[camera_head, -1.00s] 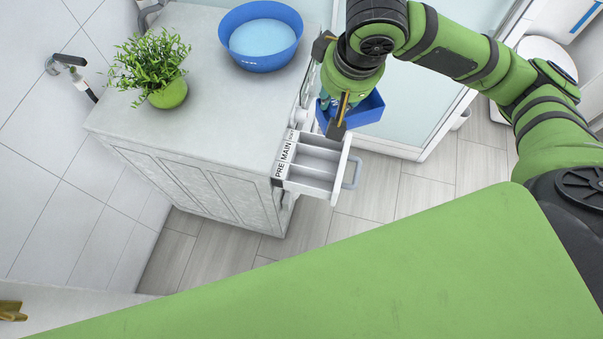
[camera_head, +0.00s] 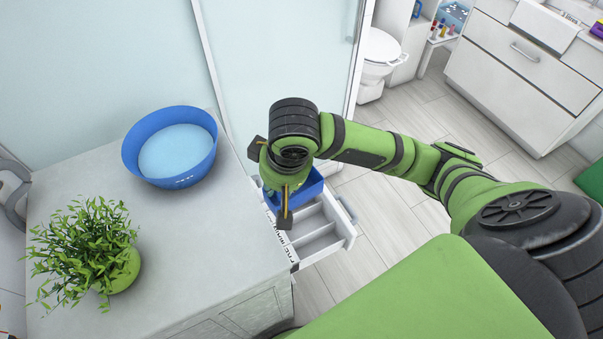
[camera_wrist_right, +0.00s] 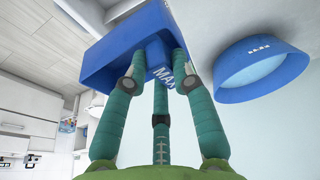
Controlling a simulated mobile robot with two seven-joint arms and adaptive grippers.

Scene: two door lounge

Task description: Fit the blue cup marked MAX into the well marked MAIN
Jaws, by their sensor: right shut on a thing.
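The blue cup (camera_head: 314,186) is a box-like tub. The wrist view shows the white letters MAX on the cup (camera_wrist_right: 110,50). My right gripper (camera_head: 284,192) is shut on it; its teal fingers (camera_wrist_right: 157,70) reach onto the cup in the wrist view. In the head view the cup appears at the far end of the open white drawer (camera_head: 335,240), and I cannot tell its height above it. The drawer has several wells; the well marked MAIN (camera_head: 316,230) looks empty. Its label is partly legible at the drawer's left edge. My left gripper is out of view.
The grey counter (camera_head: 190,240) beside the drawer holds a blue basin (camera_head: 172,182) and a green potted plant (camera_head: 122,272). A glass partition (camera_head: 275,60) stands behind. A toilet (camera_head: 380,55) and white cabinet (camera_head: 520,75) are farther right, with clear floor (camera_head: 385,215) between.

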